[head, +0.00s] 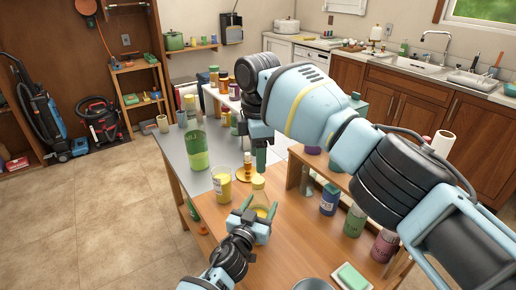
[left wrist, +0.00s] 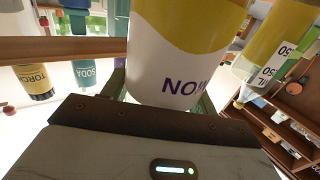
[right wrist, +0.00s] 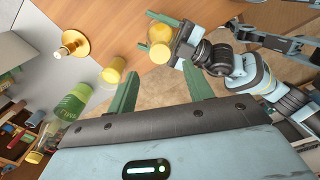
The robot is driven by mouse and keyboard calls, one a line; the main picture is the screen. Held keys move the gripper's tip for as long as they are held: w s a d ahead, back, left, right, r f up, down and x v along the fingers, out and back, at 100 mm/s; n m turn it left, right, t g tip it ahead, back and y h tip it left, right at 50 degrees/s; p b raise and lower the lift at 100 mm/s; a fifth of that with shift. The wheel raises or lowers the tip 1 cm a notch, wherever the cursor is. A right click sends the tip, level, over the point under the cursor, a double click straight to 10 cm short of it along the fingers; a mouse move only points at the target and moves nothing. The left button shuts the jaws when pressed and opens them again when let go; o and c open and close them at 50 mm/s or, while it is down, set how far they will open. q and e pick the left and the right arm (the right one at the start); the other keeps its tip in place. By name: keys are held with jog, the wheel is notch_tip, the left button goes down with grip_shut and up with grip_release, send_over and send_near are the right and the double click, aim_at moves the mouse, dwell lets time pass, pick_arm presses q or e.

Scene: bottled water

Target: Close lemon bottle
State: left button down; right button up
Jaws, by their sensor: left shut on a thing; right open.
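A bottle with yellow contents (head: 261,210) and a pale yellow top (head: 258,183) is in my left gripper (head: 255,213) above the wooden table. In the left wrist view this bottle (left wrist: 185,55) shows a yellow and white label with purple letters; no lemon name is readable. In the right wrist view the bottle (right wrist: 160,34) is seen from above between the left fingers. I cannot tell whether its top is tight. My right gripper (right wrist: 163,80) is open and empty, pointing down; it also shows in the head view (head: 260,158), above and behind the bottle.
A yellow labelled container (head: 222,187) stands left of the held bottle. A gold dish (head: 240,179) is behind it. A tall green bottle (head: 196,155) stands farther back left. Several coloured bottles, including a blue one (head: 329,200), line the right side. The table front is mostly clear.

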aim_at(258, 180)
jog(key=shift+f, duration=3.3)
jog(key=shift+c, duration=0.4)
jog(key=c, duration=1)
jog(key=m, duration=1)
jog(key=shift+m, duration=0.4)
jog(key=m, duration=0.4)
jog(key=o, duration=1.2)
jog(key=shift+c, duration=0.2)
